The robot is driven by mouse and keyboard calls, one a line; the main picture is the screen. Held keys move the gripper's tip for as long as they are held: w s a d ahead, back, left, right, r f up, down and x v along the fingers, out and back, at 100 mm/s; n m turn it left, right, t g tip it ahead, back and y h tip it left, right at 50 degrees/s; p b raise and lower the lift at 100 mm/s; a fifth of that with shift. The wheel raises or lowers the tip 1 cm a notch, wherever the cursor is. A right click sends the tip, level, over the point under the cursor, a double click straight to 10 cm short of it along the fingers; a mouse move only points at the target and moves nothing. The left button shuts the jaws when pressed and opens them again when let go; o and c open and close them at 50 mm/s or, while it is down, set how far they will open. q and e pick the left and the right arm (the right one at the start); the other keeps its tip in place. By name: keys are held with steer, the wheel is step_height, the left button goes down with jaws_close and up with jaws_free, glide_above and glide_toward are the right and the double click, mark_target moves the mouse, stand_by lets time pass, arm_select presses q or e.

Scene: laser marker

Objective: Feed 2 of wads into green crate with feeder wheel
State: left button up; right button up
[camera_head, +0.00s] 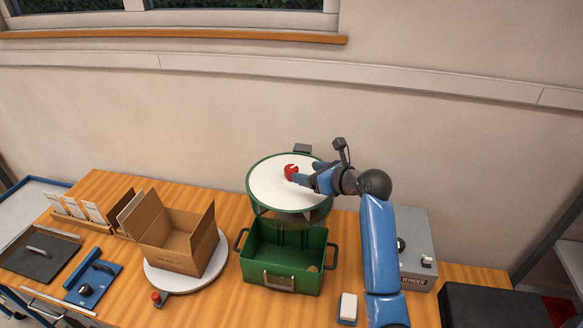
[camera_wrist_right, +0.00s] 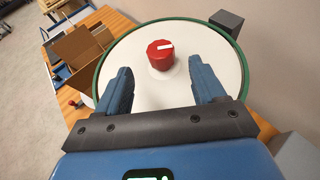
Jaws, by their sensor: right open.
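The feeder wheel (camera_head: 268,187) is a round white disc with a green rim and a red knob (camera_head: 291,172) at its middle. The red knob, with a white mark, also shows in the wrist view (camera_wrist_right: 160,55). My right gripper (camera_head: 296,176) is open over the disc. In the wrist view its blue fingers (camera_wrist_right: 160,72) are apart, with the knob just ahead of and between their tips. The green crate (camera_head: 281,279) stands below the wheel's front. A small tan lump (camera_head: 313,268), maybe a wad, lies inside at the right. My left gripper is out of view.
An open cardboard box (camera_head: 172,243) stands on a white turntable (camera_head: 160,279) left of the crate. A grey winder box (camera_head: 415,248) is behind my right arm. A blue-based device (camera_head: 93,277) and a white block (camera_head: 347,307) are also on the wooden table.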

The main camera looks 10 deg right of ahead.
mark_target(293, 169)
steer(key=p+x, duration=0.2)
steer(key=x, duration=0.6)
steer(key=shift+w+a+f, duration=0.1)
steer(key=shift+w, duration=0.05)
jaws_close()
stand_by(0.3)
